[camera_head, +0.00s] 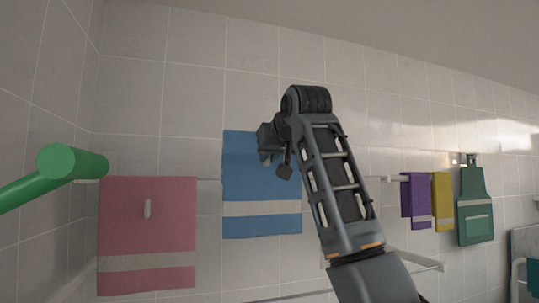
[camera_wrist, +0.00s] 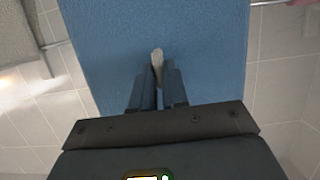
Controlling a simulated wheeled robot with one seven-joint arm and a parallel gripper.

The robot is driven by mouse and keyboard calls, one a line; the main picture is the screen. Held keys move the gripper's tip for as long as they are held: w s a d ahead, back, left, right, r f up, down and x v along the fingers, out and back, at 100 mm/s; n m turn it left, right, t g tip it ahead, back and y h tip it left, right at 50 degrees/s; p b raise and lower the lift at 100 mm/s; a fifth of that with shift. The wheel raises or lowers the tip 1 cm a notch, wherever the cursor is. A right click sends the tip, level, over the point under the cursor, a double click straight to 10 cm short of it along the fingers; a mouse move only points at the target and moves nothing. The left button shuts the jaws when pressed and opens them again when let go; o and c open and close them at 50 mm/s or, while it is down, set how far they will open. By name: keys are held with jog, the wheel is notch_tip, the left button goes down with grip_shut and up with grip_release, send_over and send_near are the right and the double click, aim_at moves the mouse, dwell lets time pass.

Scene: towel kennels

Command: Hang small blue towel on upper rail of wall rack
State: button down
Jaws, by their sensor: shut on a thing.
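The blue towel (camera_head: 260,186) hangs flat from my gripper (camera_head: 268,152), with a pale band across its lower part. In the wrist view the blue towel (camera_wrist: 200,40) fills the middle, and my gripper (camera_wrist: 157,88) is shut on a small pale tab (camera_wrist: 157,62) on its face. The upper rail (camera_head: 209,180) runs along the tiled wall. The towel's top edge is above the rail's line and the towel covers part of the rail. I cannot tell whether they touch. My arm hides the rail to the right of the towel.
A pink towel (camera_head: 148,240) with a pale tab hangs to the left. A thick green bar (camera_head: 72,163) juts in at the left. Lower white bars (camera_head: 425,260) show below.

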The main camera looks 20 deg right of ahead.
aim_at(265, 193)
jog(key=shift+f, duration=0.15)
jog(key=shift+f+b, duration=0.75)
jog(key=shift+f, duration=0.75)
jog(key=shift+w+f+b, duration=0.1)
jog(key=shift+f+b, duration=0.55)
jog(key=shift+f, duration=0.8)
jog(key=shift+f+b, duration=0.45)
jog(key=shift+f, duration=0.7)
